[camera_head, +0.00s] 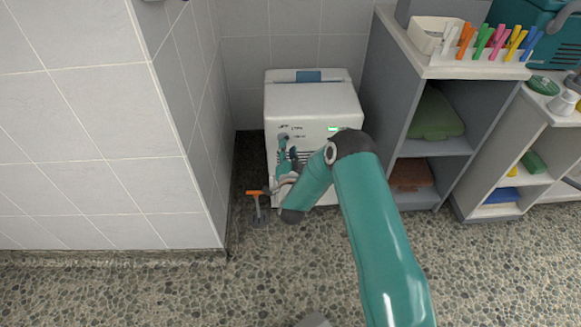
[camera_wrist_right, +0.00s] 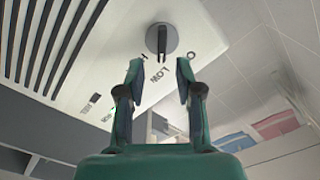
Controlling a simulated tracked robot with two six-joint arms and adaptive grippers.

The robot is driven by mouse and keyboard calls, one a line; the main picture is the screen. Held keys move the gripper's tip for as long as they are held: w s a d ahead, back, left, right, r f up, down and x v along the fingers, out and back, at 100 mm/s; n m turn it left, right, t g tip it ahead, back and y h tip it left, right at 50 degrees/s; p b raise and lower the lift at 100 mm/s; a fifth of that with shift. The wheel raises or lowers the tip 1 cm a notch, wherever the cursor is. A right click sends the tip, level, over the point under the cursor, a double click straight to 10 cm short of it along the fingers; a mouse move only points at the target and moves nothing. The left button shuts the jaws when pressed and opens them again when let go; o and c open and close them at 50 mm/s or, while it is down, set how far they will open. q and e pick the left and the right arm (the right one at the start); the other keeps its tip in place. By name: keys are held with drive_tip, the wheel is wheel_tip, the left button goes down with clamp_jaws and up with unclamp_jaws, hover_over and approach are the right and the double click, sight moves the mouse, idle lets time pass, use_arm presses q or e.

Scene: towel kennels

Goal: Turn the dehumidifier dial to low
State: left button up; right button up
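The white dehumidifier (camera_head: 310,100) stands on the floor in a tiled nook, with a blue patch on top and a small green light on its front. In the right wrist view its round grey dial (camera_wrist_right: 161,40) has a dark bar lying up-down in that picture. Contact is not visible. My left gripper is not in view.
An orange-handled tool (camera_head: 257,200) stands on the pebbled floor left of the dehumidifier. A tiled wall (camera_head: 120,130) is close on the left. A grey shelf unit (camera_head: 385,95) with a green towel (camera_head: 435,115) is close on the right. The front floor is clear.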

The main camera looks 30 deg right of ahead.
drive_tip(key=v, duration=0.9)
drive_tip(key=shift+s, duration=0.2)
drive_tip(key=shift+f, duration=0.1)
drive_tip(key=s+a+f+b, duration=0.1)
drive_tip(key=s+a+b, duration=0.2)
drive_tip(key=b, duration=0.3)
drive_tip(key=b+x, duration=0.4)
drive_tip(key=x, duration=1.2)
drive_tip(key=shift+w+r+m+b, duration=0.2)
drive_tip(key=shift+r+m+b, duration=0.05)
drive_tip(key=shift+m+b, duration=0.15)
clamp_jaws()
